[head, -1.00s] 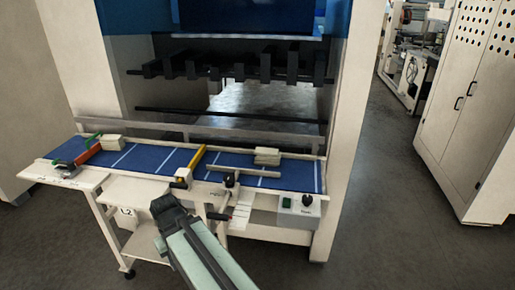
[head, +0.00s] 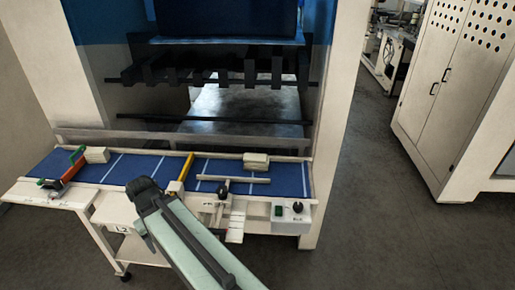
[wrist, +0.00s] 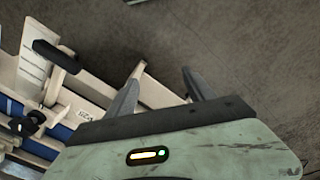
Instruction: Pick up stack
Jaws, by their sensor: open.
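Two small cream stacks lie on the blue belt of the machine. One stack (head: 256,161) is on the right part, near the back rail. The other stack (head: 97,155) is at the left end, beside a red and green tool. The task does not say which stack is meant. My gripper (head: 143,188) is in front of the belt's near edge, left of the right stack and apart from both. In the wrist view my gripper (wrist: 163,68) has its two fingers spread, with only floor and frame parts behind them. No stack shows clearly there.
The blue belt (head: 140,170) has a yellow bar (head: 186,166) and a pale crossbar (head: 235,180) on it. A control box (head: 291,210) stands at its right front. Floor is open at right.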

